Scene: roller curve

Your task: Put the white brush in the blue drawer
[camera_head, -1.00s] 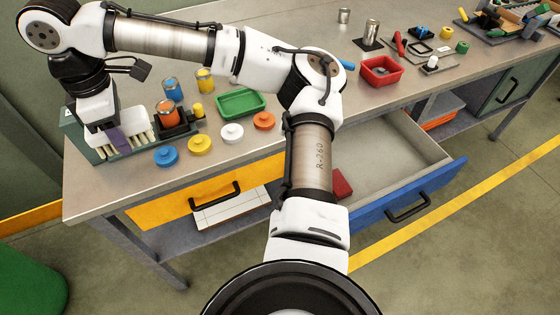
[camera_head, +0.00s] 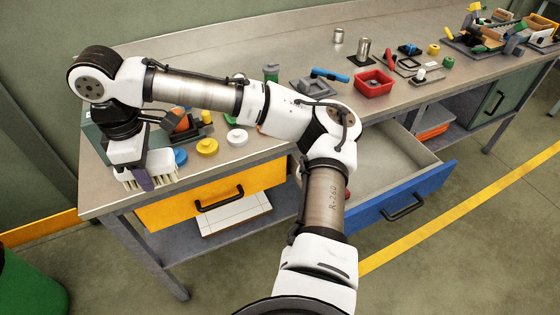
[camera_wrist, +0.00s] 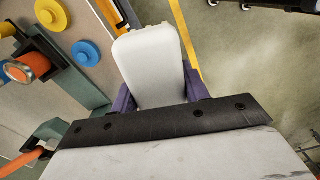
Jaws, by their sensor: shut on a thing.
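My gripper (camera_head: 142,179) is shut on the white brush (camera_head: 163,172), over the left front edge of the workbench in the head view. The brush's pale bristles hang down below its white body. In the wrist view the brush (camera_wrist: 150,65) shows as a white block between the purple fingers of my gripper (camera_wrist: 160,90). The blue drawer (camera_head: 412,194) is pulled open under the bench, to the right of my forearm. A red thing (camera_head: 347,194) shows partly at the drawer's left side, mostly hidden by my arm.
A yellow drawer (camera_head: 185,208) looks shut below the gripper's right. A red bin (camera_head: 373,84) stands farther right. Floor in front of the bench is clear.

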